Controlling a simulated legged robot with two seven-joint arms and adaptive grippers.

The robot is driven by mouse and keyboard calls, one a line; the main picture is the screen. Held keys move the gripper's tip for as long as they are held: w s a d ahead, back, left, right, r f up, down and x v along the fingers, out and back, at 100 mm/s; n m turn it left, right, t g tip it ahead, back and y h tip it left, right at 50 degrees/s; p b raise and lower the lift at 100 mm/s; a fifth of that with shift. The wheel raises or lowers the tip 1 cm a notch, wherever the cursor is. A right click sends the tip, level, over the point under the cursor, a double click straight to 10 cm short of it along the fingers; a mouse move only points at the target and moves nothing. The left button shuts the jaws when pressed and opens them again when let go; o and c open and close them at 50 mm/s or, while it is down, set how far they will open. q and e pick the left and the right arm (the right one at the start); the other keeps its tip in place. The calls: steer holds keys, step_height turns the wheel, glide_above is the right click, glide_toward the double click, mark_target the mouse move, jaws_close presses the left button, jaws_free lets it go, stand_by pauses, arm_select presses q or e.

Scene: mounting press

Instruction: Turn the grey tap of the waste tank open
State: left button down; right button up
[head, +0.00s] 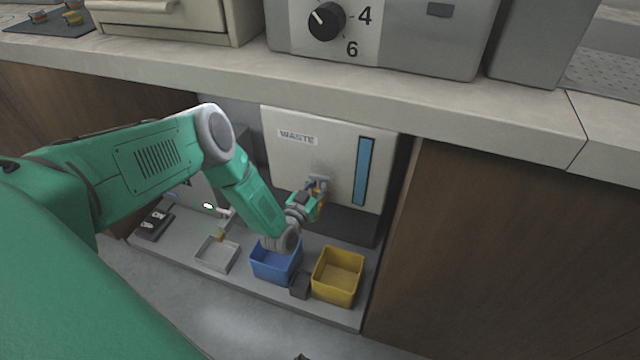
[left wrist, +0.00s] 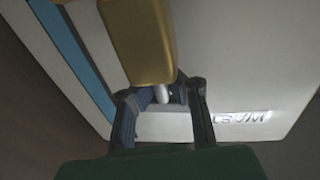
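The waste tank (head: 340,135) is a pale box marked WASTE, standing in the recess under the counter. Its grey tap (head: 320,181) is on the front face, partly hidden by my left gripper (head: 317,196). In the left wrist view, my left gripper (left wrist: 168,94) has its fingertips close together on either side of a small pale grey piece (left wrist: 162,93) of the tap, and looks shut on it. A brass-coloured part (left wrist: 140,38) lies just past the fingertips and hides some of the tank front (left wrist: 260,70). My right gripper is not in view.
A blue level strip (head: 362,172) runs down the tank's right side. Below stand a blue bin (head: 272,268), a yellow bin (head: 338,277) and a pale tray (head: 216,254). The counter edge (head: 420,115) overhangs the recess; a wooden panel (head: 500,250) closes its right side.

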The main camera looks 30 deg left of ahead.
arm_select(q)
steer(key=n+g+y, duration=0.1)
steer(key=n+y, duration=0.1)
steer(key=y, duration=0.2)
steer(key=n+g+y, duration=0.2)
steer(key=n+y, duration=0.1)
steer(key=y, duration=0.1)
steer(key=shift+s+d+f+n, duration=0.15)
steer(key=shift+f+n, duration=0.05)
steer(key=shift+n, duration=0.1)
steer(key=n+g+y, duration=0.5)
steer(key=g, duration=0.1)
steer(key=shift+s+f+y, duration=0.1)
steer(key=shift+y, duration=0.3)
steer(key=shift+n+g, duration=0.3)
steer(key=shift+g, duration=0.2)
steer(key=shift+d, duration=0.1)
steer(key=c, duration=1.6)
jaws_free()
steer(key=shift+o, duration=0.2)
steer(key=shift+t, duration=0.4)
